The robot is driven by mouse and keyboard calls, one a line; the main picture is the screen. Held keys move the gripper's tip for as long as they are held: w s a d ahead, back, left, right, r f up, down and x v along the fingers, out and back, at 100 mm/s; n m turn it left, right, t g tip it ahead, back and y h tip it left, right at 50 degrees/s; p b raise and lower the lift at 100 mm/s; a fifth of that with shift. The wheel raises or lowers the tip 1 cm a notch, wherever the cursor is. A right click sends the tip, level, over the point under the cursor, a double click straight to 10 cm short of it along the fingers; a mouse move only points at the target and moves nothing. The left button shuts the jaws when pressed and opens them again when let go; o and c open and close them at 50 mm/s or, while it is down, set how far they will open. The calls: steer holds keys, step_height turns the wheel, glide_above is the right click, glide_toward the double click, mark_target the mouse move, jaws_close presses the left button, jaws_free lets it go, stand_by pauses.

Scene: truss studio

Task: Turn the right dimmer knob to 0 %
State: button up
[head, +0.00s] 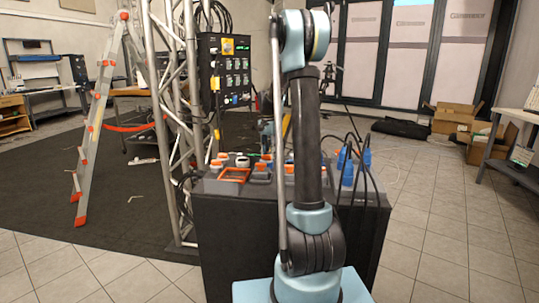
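I cannot make out a right dimmer knob in the head view. A black power panel (218,80) is fixed to the truss, with a yellow switch (227,47), a small green display and rows of sockets. A dark case (240,225) stands in front of me; grey and orange connectors and fittings lie on its top. My upright arm covers the middle of the case and part of its top. My gripper cannot be made out; it seems hidden behind my arm.
A metal truss (172,120) and an orange-footed ladder (95,120) stand at left. Blue plugs (348,165) with black cables rise at the right of the case. Cardboard boxes (450,118) and a table (515,118) are at right. Tiled floor at right front is clear.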

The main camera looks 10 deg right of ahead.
steer(key=n, duration=0.4)
steer(key=shift+w+a+n, duration=0.1)
steer(key=shift+n, duration=0.2)
steer(key=n, duration=0.3)
steer(key=shift+n, duration=0.3)
steer(key=n, duration=0.4)
steer(key=shift+n+t, duration=0.3)
steer(key=n, duration=0.3)
steer(key=shift+n, duration=0.3)
steer(key=n, duration=0.4)
steer(key=shift+s, duration=0.25)
steer(key=n, duration=0.4)
steer(key=shift+t, duration=0.3)
steer(key=n, duration=0.4)
steer(key=shift+n+y, duration=0.3)
steer(key=shift+n, duration=1.5)
